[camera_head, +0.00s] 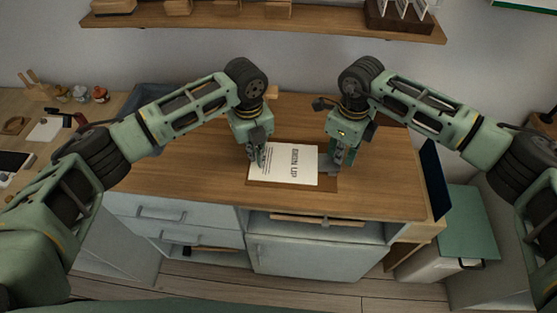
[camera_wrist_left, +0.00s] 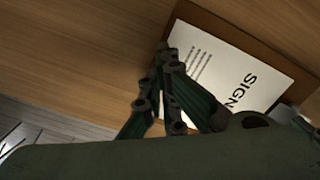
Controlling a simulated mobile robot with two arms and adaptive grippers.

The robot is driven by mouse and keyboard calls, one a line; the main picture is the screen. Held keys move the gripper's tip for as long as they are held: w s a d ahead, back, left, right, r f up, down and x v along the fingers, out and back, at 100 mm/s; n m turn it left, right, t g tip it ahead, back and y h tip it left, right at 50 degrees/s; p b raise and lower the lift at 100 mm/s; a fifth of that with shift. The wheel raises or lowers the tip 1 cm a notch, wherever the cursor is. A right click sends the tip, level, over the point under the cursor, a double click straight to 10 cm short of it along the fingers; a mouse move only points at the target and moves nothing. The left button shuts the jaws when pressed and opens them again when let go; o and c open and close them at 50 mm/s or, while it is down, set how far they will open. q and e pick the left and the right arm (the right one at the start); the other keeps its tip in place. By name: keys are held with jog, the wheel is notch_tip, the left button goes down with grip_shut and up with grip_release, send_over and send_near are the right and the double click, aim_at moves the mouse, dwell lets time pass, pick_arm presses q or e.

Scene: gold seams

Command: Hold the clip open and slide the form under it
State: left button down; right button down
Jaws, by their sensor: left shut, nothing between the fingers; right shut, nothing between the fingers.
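The white form (camera_head: 285,166), with large printed text, lies flat over the brown clipboard (camera_head: 322,187) on the wooden counter. It also shows in the left wrist view (camera_wrist_left: 225,70). The grey clip (camera_head: 327,163) is at the clipboard's right end, partly hidden by my right gripper. The form's right edge reaches close to the clip; I cannot tell whether it is under it. My left gripper (camera_head: 259,163) is shut and empty at the form's left edge, fingertips (camera_wrist_left: 168,58) down by the paper. My right gripper (camera_head: 337,167) is shut and empty, pointing down at the clip.
The counter (camera_head: 210,185) is clear around the clipboard. A grey-blue tray (camera_head: 150,98) stands at the back left, behind my left arm. A dark blue panel (camera_head: 434,178) rises by the counter's right edge. A shelf (camera_head: 270,17) hangs on the wall above.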

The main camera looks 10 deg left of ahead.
aim_at(244, 160)
pick_arm(q)
jog(key=shift+a, duration=1.45)
jog(key=shift+f, duration=0.2)
dwell(0.7)
jog(key=shift+s+d, duration=0.15)
jog(key=shift+d, duration=2.65)
dwell(2.0)
